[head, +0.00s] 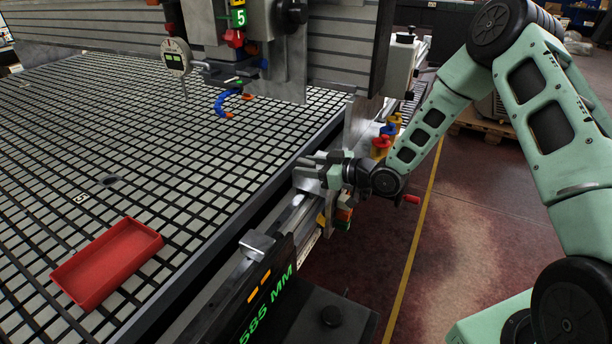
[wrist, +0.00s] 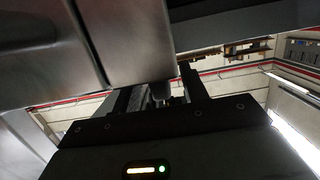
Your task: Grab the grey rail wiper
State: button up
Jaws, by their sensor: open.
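My gripper (head: 312,170) is beside the right edge of the table, over the side rail, pointing left. Its fingers show dark in the wrist view (wrist: 155,95), spread apart. A small grey part shows between or behind them there, and I cannot tell whether it touches them. A grey block (head: 258,244) sits on the side rail, nearer the camera and apart from my gripper; it may be the grey rail wiper, but I cannot be sure. A large smooth grey metal body (wrist: 130,40) fills the upper left of the wrist view, close to the fingers.
The slotted grid table (head: 150,170) carries a red tray (head: 108,262) at front left. A gantry with a dial gauge (head: 176,58) and blue hook (head: 232,101) stands across the back. A display box (head: 268,300) stands in front; coloured knobs (head: 382,145) are behind my gripper.

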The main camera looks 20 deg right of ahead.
jog(key=shift+x, duration=1.45)
grip_shut()
jog(key=shift+r, duration=0.1)
